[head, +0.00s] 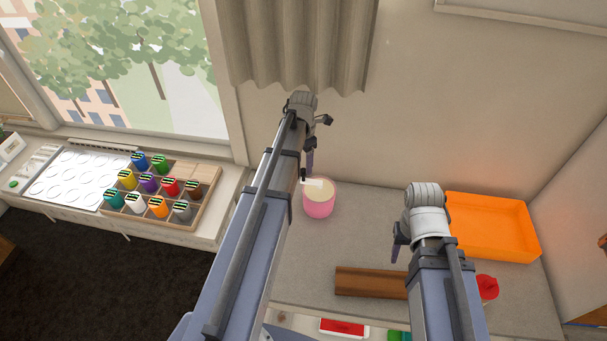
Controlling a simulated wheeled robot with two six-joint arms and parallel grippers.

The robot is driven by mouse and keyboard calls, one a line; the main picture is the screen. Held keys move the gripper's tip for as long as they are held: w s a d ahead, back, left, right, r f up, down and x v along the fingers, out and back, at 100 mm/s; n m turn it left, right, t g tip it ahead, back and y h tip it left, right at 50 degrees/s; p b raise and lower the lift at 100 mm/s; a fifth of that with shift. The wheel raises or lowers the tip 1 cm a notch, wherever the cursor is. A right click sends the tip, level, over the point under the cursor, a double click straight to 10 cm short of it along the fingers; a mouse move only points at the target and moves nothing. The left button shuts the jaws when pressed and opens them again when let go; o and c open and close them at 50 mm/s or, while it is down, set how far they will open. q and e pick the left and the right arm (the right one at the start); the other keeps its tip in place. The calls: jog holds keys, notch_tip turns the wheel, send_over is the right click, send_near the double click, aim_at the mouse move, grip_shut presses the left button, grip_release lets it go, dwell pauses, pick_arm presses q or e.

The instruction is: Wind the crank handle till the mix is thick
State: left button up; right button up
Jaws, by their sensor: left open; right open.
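A pink pot (319,207) stands on the grey counter (365,215), with a pale cream mix (321,189) inside. A small white bar with a dark upright end, apparently the crank handle (313,183), lies across the pot's left rim. It is partly beside my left arm, so its full shape is unclear. My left gripper (315,140) is open and empty, behind and above the pot, with its fingers apart from the handle as far as I can tell. My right gripper (399,242) is open above the counter, right of the pot; one finger is mostly hidden.
An orange tray (490,252) sits at the right. A brown wooden block (368,283) and a red item (487,287) lie near the front. A divided box (190,215) of coloured jars and a white palette (78,178) stand on the windowsill. A curtain (300,45) hangs behind.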

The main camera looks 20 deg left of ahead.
aim_at(303, 170)
pick_arm(q)
jog(key=shift+f+b, duration=1.1)
jog(key=shift+f, duration=0.5)
grip_shut()
